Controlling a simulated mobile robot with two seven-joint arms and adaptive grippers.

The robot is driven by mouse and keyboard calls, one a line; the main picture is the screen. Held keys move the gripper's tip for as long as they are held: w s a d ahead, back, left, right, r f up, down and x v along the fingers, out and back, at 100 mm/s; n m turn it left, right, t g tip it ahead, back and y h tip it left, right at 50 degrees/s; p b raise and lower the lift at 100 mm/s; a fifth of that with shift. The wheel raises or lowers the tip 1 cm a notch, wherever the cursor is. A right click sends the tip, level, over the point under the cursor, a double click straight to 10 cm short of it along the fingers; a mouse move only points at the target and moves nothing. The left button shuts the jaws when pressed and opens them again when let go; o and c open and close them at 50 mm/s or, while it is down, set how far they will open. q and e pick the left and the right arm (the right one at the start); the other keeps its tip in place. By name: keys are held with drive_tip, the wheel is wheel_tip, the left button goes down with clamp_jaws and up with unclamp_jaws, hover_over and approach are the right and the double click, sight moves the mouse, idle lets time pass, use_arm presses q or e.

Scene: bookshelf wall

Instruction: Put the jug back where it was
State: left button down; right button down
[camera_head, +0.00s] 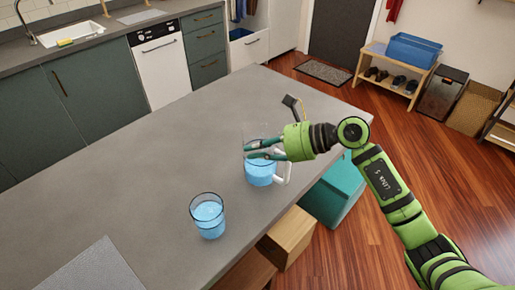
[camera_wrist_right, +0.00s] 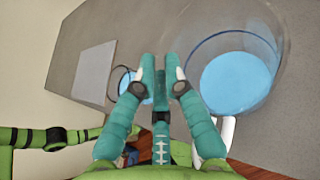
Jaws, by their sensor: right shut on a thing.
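The jug (camera_head: 260,174) is clear, holds blue liquid and has a white handle. It is upright at the right edge of the grey island top (camera_head: 150,190) in the head view; I cannot tell whether its base touches the top. My right gripper (camera_head: 256,150) is at its upper part, with its fingers close together. In the right wrist view the fingertips (camera_wrist_right: 160,68) are at the wall of the jug (camera_wrist_right: 235,85), shut on it; the exact contact is unclear. My left gripper is not in view.
A drinking glass (camera_head: 208,217) with blue liquid stands on the island, nearer than the jug. A grey mat (camera_head: 92,268) lies at the lower left. The island's far left part is clear.

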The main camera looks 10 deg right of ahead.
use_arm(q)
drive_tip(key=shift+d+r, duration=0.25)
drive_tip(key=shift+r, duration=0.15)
use_arm(e)
drive_tip(key=shift+f, duration=0.65)
drive_tip(key=shift+f, duration=0.15)
drive_tip(key=c, duration=1.3)
unclamp_jaws()
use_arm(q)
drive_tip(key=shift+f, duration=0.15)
